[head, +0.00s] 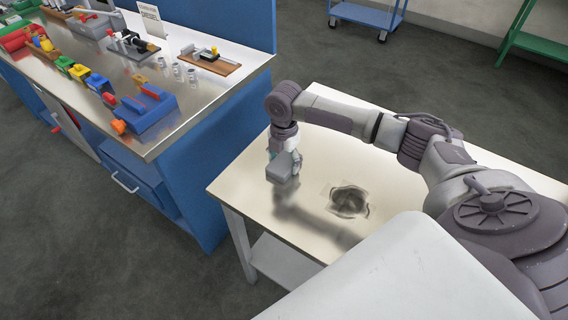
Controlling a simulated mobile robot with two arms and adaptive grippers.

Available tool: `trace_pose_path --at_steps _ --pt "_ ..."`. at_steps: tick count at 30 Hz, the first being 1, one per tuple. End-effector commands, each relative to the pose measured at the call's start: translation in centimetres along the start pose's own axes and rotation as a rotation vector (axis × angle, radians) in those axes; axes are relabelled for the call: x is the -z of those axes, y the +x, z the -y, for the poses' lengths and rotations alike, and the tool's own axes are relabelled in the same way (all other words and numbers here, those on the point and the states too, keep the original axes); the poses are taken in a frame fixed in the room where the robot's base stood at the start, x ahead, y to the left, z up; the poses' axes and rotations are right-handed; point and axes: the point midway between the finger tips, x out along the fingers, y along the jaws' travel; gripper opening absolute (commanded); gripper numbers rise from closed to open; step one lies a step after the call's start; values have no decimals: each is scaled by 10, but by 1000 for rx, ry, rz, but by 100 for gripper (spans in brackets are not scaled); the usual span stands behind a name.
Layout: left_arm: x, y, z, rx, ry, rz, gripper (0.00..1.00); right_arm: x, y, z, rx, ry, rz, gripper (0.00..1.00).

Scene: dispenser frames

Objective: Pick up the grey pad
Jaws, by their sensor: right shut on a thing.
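My right gripper (291,160) points down over the left part of the cream-topped table (395,190). It is shut on the grey pad (281,168), a small, blocky grey piece at its fingers. The fingertips are small and partly hidden by the pad. A dark shadow or reflection lies on the tabletop just below and to the right of the pad. I cannot tell whether the pad touches the table. My left gripper is not in view.
A dark round patch (349,201) marks the tabletop right of the gripper. A blue workbench (190,120) with a metal top stands to the left, across a narrow gap, holding several colored tools. A blue cart (368,17) and green shelf (535,40) stand behind.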

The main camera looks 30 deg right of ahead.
Motion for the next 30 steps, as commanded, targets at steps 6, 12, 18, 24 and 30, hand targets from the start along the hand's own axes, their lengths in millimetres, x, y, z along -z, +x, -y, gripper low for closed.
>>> trace_pose_path --at_steps 6,12,18,24,30 --pt "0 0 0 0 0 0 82 0 0 0 0 0 0 37" --pt "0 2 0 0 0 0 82 0 -7 0 0 0 0 37" --pt "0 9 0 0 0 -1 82 -1 -33 -1 -4 0 1 37" --pt "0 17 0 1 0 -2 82 -18 -59 32 1 5 5 37" --pt "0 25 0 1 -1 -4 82 -37 -86 72 2 4 4 37"
